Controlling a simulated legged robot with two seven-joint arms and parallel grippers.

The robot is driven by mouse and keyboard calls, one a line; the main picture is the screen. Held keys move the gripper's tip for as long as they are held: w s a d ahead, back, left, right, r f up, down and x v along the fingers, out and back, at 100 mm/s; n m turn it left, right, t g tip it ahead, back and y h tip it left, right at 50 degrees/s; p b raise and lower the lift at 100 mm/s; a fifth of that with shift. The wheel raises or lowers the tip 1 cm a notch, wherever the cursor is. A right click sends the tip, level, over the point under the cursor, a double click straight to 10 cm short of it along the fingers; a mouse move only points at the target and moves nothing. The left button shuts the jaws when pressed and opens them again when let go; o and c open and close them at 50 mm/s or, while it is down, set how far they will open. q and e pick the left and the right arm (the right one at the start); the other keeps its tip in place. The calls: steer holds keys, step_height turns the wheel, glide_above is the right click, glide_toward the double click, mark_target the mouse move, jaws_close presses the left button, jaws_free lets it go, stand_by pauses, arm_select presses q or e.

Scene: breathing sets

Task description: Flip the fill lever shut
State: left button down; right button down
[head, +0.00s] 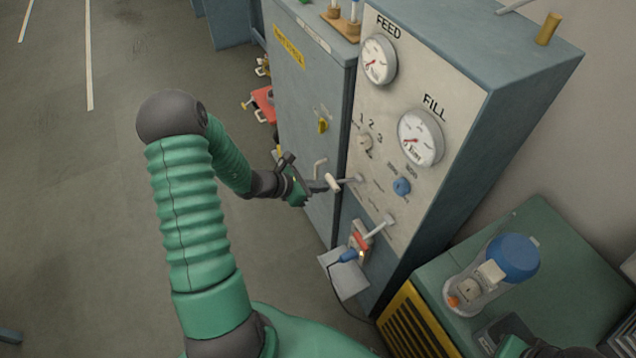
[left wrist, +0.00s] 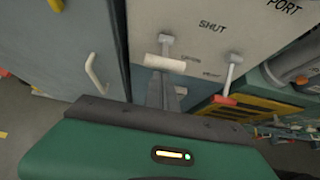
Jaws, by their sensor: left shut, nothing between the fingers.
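The grey panel (head: 385,140) carries FEED and FILL gauges and two levers low on its face. The upper lever has a cream handle (head: 332,182) and sticks out from the panel; it also shows in the left wrist view (left wrist: 165,65). The lower lever has a red handle (head: 361,240), also in the left wrist view (left wrist: 224,100). I cannot read which one is the fill lever. My left gripper (head: 318,187) is shut and empty, its fingertips (left wrist: 163,88) close by the cream handle. I cannot tell whether they touch.
A grey cabinet (head: 310,90) with a handle stands left of the panel. A green bench (head: 550,240) with a blue-capped clear canister (head: 485,275) is at the right. Open floor (head: 90,220) lies left.

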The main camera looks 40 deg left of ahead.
arm_select(q)
steer(key=shift+w+d+r+p, duration=0.1)
steer(key=shift+w+r+p, duration=0.15)
steer(key=shift+r, duration=0.2)
steer(key=shift+w+d+r+p, duration=0.15)
steer(key=shift+r+p, duration=0.1)
steer(key=shift+r, duration=0.2)
arm_select(e)
steer(key=shift+r, duration=0.75)
arm_select(q)
steer(key=shift+a+r, duration=0.1)
steer(key=shift+r, duration=0.05)
arm_select(e)
steer(key=shift+s+r, duration=0.1)
